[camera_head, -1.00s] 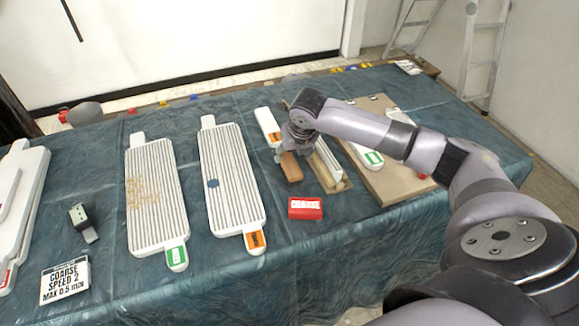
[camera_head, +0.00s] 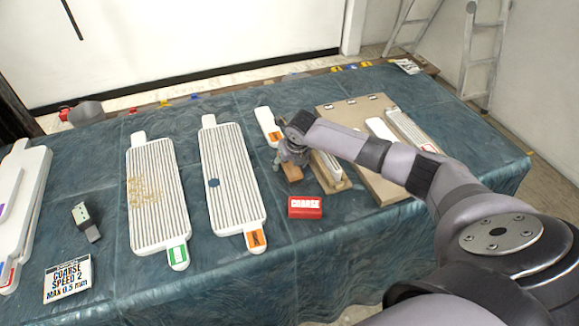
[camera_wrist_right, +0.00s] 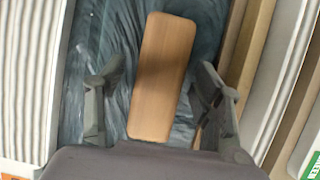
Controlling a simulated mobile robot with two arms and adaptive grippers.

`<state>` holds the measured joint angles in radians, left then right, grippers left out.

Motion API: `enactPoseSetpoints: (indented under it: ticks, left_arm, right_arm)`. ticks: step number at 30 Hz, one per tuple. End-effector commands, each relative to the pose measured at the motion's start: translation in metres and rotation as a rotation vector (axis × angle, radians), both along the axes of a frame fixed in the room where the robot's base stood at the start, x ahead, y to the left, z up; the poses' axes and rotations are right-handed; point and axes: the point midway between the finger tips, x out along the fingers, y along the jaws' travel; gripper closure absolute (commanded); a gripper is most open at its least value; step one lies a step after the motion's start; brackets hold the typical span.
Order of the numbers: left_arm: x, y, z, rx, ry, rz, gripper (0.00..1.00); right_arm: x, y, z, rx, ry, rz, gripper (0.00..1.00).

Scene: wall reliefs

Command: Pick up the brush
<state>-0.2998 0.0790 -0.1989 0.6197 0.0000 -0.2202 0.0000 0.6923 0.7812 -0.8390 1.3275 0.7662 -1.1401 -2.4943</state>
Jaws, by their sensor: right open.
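The brush appears to be the brown wooden block (camera_head: 293,173) on the blue cloth, right of the middle ribbed panel; no bristles show. My right gripper (camera_head: 284,163) is over its far part and hides some of it in the head view. In the right wrist view the block (camera_wrist_right: 162,75) lies lengthwise between the two open fingers of the right gripper (camera_wrist_right: 160,105), with a gap on each side. The left finger is nearer to it at its lower end. My left gripper is not in view.
A wooden tray (camera_head: 375,180) with white pieces is close on the right. A red COARSE block (camera_head: 305,207) lies in front. A white sign (camera_head: 67,279) and a dark tool (camera_head: 86,222) are at left.

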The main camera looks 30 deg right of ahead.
Motion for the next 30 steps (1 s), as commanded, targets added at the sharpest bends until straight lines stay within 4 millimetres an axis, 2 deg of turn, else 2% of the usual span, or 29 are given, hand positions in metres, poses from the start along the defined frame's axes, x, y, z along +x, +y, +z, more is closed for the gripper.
enactPoseSetpoints:
  ticks: [25, 30]
  left_arm:
    - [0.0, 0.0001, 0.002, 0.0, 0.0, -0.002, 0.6]
    - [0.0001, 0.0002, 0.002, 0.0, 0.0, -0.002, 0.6]
  right_arm:
    - [0.0, 0.0003, -0.0047, 0.001, 0.0, 0.0, 0.38]
    - [-0.0001, 0.0002, -0.0046, 0.0, 0.0, -0.001, 0.5]
